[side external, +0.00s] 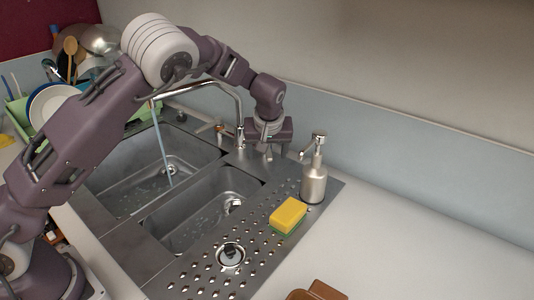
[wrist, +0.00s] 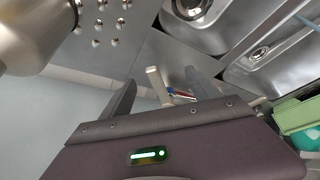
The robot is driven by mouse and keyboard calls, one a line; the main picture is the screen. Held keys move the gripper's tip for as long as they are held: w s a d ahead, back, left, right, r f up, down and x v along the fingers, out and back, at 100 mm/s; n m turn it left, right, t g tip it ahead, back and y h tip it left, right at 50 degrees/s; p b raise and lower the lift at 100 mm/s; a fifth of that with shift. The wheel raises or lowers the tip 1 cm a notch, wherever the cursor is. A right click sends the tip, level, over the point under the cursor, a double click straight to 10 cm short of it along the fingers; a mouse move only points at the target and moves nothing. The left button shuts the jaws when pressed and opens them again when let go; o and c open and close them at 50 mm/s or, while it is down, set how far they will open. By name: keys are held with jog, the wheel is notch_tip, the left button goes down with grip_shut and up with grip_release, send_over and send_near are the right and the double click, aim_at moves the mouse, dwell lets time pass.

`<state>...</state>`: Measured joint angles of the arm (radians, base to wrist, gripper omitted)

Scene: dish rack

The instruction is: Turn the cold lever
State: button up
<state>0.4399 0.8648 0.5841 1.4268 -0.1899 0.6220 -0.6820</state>
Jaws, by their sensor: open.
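The curved metal faucet (side external: 225,88) stands behind the sink, and a stream of water (side external: 162,145) falls from it into the left basin. My gripper (side external: 260,152) is behind the sink, to the right of the faucet's base, pointing down. In the wrist view my gripper (wrist: 160,78) has its two fingers apart. A pale metal lever (wrist: 156,82) shows between the fingers, with no clear contact. Red and blue marks (wrist: 181,94) show beside it. Another small lever (side external: 220,129) stands left of the faucet. I cannot tell which lever is marked cold.
A metal soap dispenser (side external: 314,180) stands right of my gripper. A yellow and green sponge (side external: 288,217) lies on the perforated drainboard. A dish rack (side external: 17,112) with plates is at the left. The counter (side external: 400,235) at right is mostly clear.

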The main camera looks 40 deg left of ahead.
jog(key=shift+s+d+r, duration=0.1)
jog(key=shift+r, duration=0.2)
jog(key=v, duration=0.5)
jog(key=shift+s+d+r, duration=0.1)
jog(key=shift+r, duration=0.25)
jog(key=s+a+r+m+h, duration=0.1)
jog(key=s+r+m+h, duration=0.1)
jog(key=s+r, duration=0.65)
jog(key=s+a+r+m+h, duration=0.15)
jog(key=s+r, duration=0.35)
jog(key=s, duration=0.6)
jog(key=s+d+f+m+t, duration=0.1)
jog(key=s+m, duration=0.3)
jog(key=s, duration=1.4)
jog(key=shift+s+d+f+m+t, duration=0.25)
jog(key=shift+d+f+m+t, duration=0.1)
jog(key=shift+d+f, duration=0.1)
